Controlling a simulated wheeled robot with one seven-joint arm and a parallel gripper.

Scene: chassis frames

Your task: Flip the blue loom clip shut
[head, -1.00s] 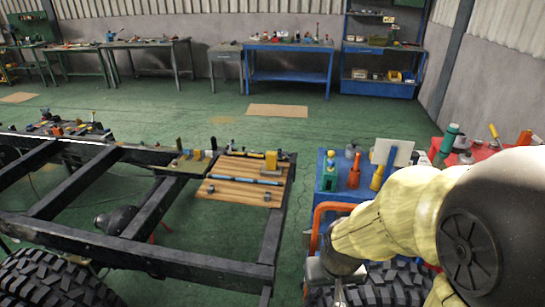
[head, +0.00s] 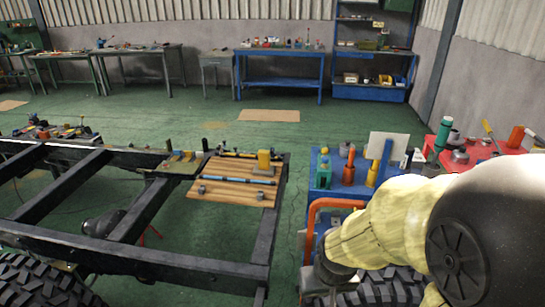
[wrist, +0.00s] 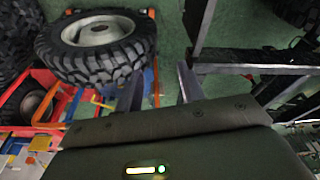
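A wooden board (head: 215,194) lies on the chassis frame. My arm reaches in from the right, pointing down beside the orange-railed cart. In the wrist view my gripper (wrist: 160,82) shows two spaced fingers with nothing between them, well away from the board.
The black chassis frame (head: 130,262) fills the left. A blue cart (head: 322,200) with tools and a red cart (head: 465,155) stand at the right. Large tyres (wrist: 97,45) lie close by my gripper. Benches line the back wall; green floor is open between.

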